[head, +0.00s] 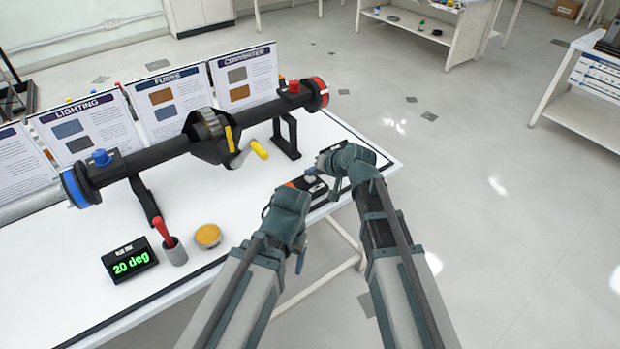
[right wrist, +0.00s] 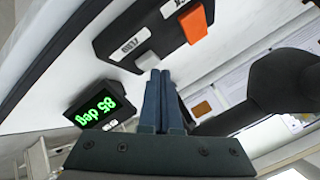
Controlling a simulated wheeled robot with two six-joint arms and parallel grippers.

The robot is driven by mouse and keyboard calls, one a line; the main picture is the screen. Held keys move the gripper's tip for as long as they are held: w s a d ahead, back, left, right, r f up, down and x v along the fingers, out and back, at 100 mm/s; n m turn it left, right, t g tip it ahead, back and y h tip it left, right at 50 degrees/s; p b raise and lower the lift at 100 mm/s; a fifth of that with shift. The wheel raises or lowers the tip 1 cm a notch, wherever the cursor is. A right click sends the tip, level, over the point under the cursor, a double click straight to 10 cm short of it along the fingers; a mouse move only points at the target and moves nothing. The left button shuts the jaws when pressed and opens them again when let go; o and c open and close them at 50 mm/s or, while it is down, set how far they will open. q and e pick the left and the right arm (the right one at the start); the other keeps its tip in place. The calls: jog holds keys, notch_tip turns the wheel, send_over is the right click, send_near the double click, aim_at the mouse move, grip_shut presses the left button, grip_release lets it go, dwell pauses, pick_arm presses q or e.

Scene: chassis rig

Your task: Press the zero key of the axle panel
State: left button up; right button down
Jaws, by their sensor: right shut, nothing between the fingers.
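The axle panel is a dark box (right wrist: 150,30) with a light grey key (right wrist: 147,60) beside a label that looks like ZERO, and an orange key (right wrist: 194,27) beside another label. In the head view the panel (head: 318,188) lies at the table's right end, partly hidden by my arms. My right gripper (right wrist: 160,74) is shut and empty, its fingertips right at the light grey key; I cannot tell whether they touch. In the head view the right gripper (head: 319,170) is over the panel. My left gripper (head: 300,258) is beside the table's front edge, its fingers mostly hidden.
A black axle (head: 150,158) on stands spans the table (head: 215,275), with a yellow-handled lever (head: 258,150). A display (head: 130,260) reads 20 deg in the head view.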

aim_at(312, 180)
jog(key=shift+f+b, duration=0.45)
jog(key=shift+b, duration=0.05)
dwell(0.4)
jog(key=shift+r, duration=0.15)
jog(key=shift+r+p, duration=0.75)
jog(key=shift+p, duration=0.15)
notch_tip(312, 180, up, 5)
jog(key=p, duration=0.5)
dwell(0.7)
